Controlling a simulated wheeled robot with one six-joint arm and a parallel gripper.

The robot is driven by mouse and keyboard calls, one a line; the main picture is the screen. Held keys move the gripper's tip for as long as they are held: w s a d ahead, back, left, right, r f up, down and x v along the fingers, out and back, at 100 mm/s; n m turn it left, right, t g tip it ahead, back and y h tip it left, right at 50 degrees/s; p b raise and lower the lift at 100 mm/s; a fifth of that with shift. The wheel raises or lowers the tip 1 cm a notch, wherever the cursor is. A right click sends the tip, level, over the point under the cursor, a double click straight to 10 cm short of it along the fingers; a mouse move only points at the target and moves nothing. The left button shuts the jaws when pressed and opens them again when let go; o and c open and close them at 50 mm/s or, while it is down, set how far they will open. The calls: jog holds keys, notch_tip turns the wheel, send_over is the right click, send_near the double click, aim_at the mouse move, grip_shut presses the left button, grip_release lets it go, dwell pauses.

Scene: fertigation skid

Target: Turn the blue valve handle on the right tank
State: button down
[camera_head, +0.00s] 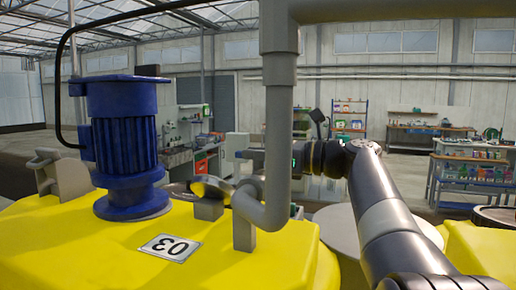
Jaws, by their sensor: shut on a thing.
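A yellow tank (70,260) with an upside-down 03 plate (169,248) fills the lower left. Part of another yellow tank (483,250) shows at the lower right. My arm reaches up from the lower right, and its wrist passes behind a grey vertical pipe (278,120). My gripper (245,158) is mostly hidden by this pipe, with a grey part showing just left of it. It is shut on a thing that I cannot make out. No blue valve handle shows clearly in this view.
A blue motor (125,145) stands on the tank left of the pipe. The pipe bends into a grey elbow (265,213) close in front of my gripper. A black cable (62,65) arches at the left. Shelves (470,175) and a workbench (425,130) stand far behind.

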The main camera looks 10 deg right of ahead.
jog(key=shift+t, duration=0.3)
jog(key=c, duration=1.4)
grip_release()
jog(key=shift+o, duration=0.2)
jog(key=b+v, duration=0.1)
jog(key=v, duration=0.9)
jog(key=shift+s+d+b, duration=0.25)
jog(key=shift+d+b, duration=0.05)
jog(key=shift+d, duration=0.05)
jog(key=shift+w+a+r, duration=0.1)
